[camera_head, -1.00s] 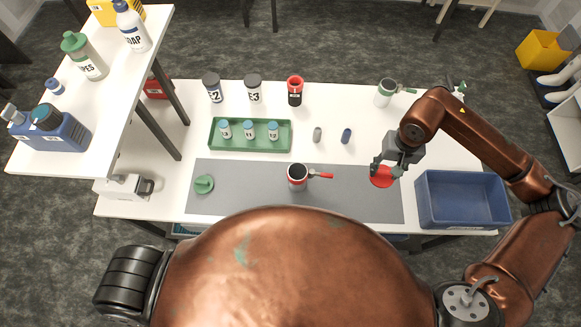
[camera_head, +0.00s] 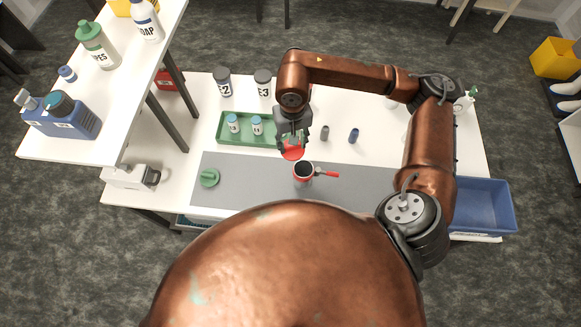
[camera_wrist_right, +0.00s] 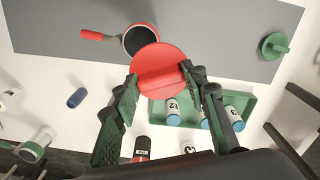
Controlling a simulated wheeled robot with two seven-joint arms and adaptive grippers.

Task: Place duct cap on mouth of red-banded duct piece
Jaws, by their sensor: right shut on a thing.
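The red duct cap (camera_head: 292,153) is a round disc with a raised grip. My right gripper (camera_head: 292,139) is shut on it, as the right wrist view shows, with a finger (camera_wrist_right: 160,74) at each side of the grip. The red-banded duct piece (camera_head: 303,177) stands upright on the grey mat, its dark mouth facing up and its red handle to the right. It also shows in the right wrist view (camera_wrist_right: 128,42), where the cap overlaps its edge. The cap is beside and behind the mouth, apparently above the table. My left gripper is not in view.
A green cap (camera_head: 209,178) lies on the grey mat (camera_head: 250,190) to the left. A green tray (camera_head: 228,139) with small bottles is behind the gripper. A blue bin (camera_head: 485,200) is at far right.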

